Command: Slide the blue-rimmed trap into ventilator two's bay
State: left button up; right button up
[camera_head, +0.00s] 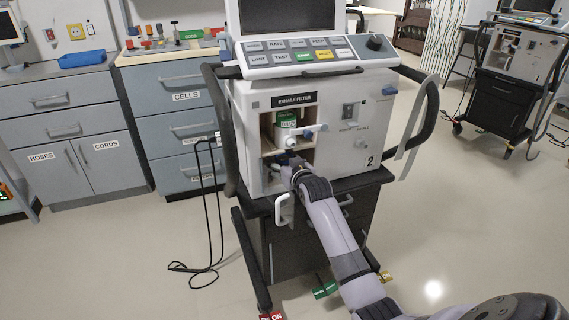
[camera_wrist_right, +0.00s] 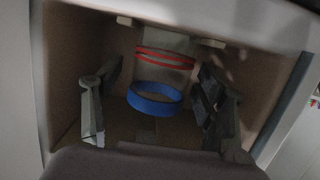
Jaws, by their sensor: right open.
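Ventilator two (camera_head: 340,110) stands on a dark cart, with a "2" on its front and an open bay labelled "EXHALE FILTER". My right gripper (camera_head: 290,165) is at the lower part of this bay. In the right wrist view, the blue-rimmed trap (camera_wrist_right: 155,98) is inside a box-like opening, its blue ring nearest the camera and two red bands behind it. The open fingers of my right gripper (camera_wrist_right: 155,108) stand on either side of the trap, with visible gaps. In the head view my gripper and arm hide the trap. My left gripper is not in view.
A white and green canister (camera_head: 286,121) sits in the upper bay, above my gripper. A blue knob (camera_head: 308,135) sticks out beside it. Drawer cabinets (camera_head: 175,120) stand at the left; a second ventilator (camera_head: 515,60) is far right.

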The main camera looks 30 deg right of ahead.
jog(key=shift+s, duration=0.15)
jog(key=v, duration=1.1)
jog(key=shift+s+r, duration=0.15)
jog(key=shift+s, duration=0.2)
jog(key=shift+a, duration=0.1)
